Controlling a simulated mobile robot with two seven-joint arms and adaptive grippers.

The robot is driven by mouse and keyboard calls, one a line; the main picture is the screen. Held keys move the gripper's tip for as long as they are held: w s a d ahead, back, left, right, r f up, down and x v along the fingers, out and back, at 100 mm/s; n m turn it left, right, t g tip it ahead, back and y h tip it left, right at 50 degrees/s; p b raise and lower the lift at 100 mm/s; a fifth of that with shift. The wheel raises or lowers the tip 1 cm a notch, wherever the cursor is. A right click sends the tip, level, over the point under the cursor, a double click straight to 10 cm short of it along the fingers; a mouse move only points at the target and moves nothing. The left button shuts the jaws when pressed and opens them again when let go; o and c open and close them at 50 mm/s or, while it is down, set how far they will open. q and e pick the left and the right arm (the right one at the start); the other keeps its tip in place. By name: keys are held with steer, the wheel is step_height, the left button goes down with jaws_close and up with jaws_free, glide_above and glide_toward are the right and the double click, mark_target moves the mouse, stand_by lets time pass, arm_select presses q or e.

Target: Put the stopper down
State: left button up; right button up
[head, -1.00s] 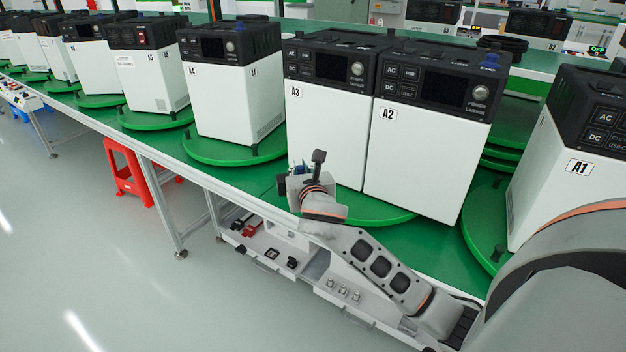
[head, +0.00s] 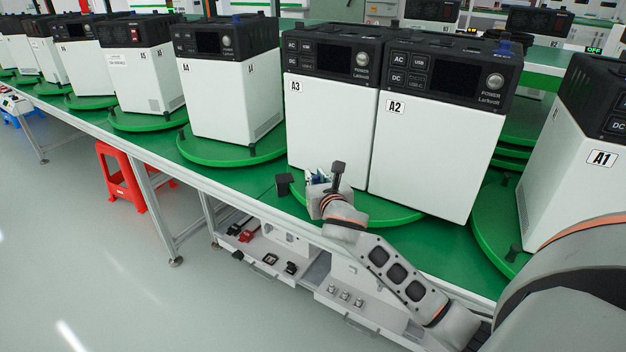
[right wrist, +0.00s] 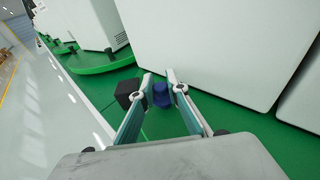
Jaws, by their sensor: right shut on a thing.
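My right gripper (head: 317,177) is low over the green table, in front of the white box A3 (head: 325,130). In the right wrist view its two fingers (right wrist: 160,83) are closed on a small dark-blue stopper (right wrist: 161,96). The fingers hide part of the stopper, and I cannot tell whether its underside touches the green surface. A black block (head: 284,184) stands just left of the gripper; it also shows beside the left finger in the right wrist view (right wrist: 127,93). My left gripper is out of view.
Box A2 (head: 435,160) stands right of A3, both on a green turntable (head: 385,215). A1 (head: 565,170) is at far right and A4 (head: 225,98) at left. Blue pieces sit on some box tops. A shelf with small parts (head: 290,262) hangs below the table edge.

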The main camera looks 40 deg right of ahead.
steer(key=o, duration=0.8)
arm_select(q)
steer(key=shift+w+r, duration=0.2)
steer(key=shift+r, duration=0.05)
arm_select(e)
steer(key=shift+s+r, duration=0.15)
steer(key=shift+s, duration=0.05)
arm_select(q)
steer(key=r+p, duration=0.1)
steer(key=p, duration=0.1)
steer(key=shift+d+r+p, duration=0.1)
steer(key=shift+r+p, duration=0.1)
steer(key=shift+p, duration=0.15)
arm_select(e)
steer(key=v, duration=1.1)
steer(key=shift+s+a+r, duration=0.15)
steer(key=shift+s, duration=0.2)
